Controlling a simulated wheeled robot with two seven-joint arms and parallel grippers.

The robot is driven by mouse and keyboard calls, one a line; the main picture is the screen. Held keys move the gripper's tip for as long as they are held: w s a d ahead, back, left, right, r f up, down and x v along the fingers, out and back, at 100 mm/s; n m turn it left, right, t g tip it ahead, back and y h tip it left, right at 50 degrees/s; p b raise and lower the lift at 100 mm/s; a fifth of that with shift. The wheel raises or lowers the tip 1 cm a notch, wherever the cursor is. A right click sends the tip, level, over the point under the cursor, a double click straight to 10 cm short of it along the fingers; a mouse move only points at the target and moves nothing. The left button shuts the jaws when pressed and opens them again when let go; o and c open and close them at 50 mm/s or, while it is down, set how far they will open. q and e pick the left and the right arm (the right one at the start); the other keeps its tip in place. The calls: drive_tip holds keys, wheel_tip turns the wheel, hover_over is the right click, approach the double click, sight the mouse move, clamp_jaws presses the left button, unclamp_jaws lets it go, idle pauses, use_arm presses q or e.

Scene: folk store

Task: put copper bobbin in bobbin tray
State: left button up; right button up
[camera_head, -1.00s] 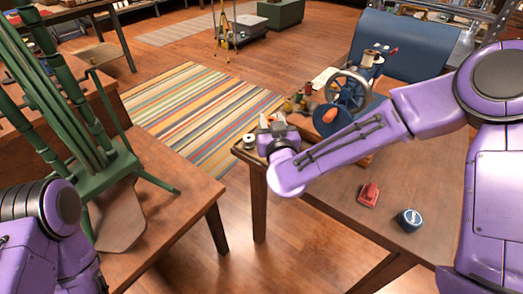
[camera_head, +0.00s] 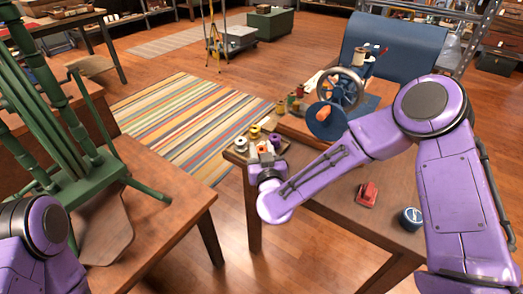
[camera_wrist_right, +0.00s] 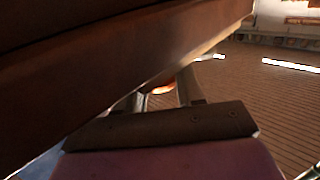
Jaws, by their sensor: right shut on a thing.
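My right gripper (camera_head: 265,158) is at the near left corner of the right table, low against the near side of the bobbin tray (camera_head: 284,149). It is shut on a small orange-copper thing, which I take for the copper bobbin (camera_head: 263,149). In the right wrist view the copper bobbin (camera_wrist_right: 163,90) shows as an orange sliver between the fingers (camera_wrist_right: 162,98). A dark brown wooden surface hides much of it there. The tray holds a white spool (camera_head: 241,142), a yellow one (camera_head: 255,131) and a purple one (camera_head: 275,138). My left gripper is out of view.
A blue wheel machine (camera_head: 340,95) stands behind the tray, with small spools (camera_head: 293,102) beside it. A red object (camera_head: 367,193) and a dark blue round tin (camera_head: 411,218) lie on the right table. A green chair (camera_head: 80,170) stands on the left table.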

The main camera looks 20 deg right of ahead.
drive_tip(key=o, duration=1.1)
drive_tip(key=shift+f, duration=0.1)
drive_tip(key=shift+s+a+r, duration=0.1)
drive_tip(key=shift+s+r, duration=0.1)
drive_tip(key=shift+s, duration=0.05)
drive_tip(key=s, duration=0.3)
drive_tip(key=s+a, duration=0.1)
drive_tip(key=s, duration=0.7)
drive_tip(key=shift+s+a+r, duration=0.15)
drive_tip(key=shift+s+r, duration=0.05)
drive_tip(key=shift+r, duration=0.05)
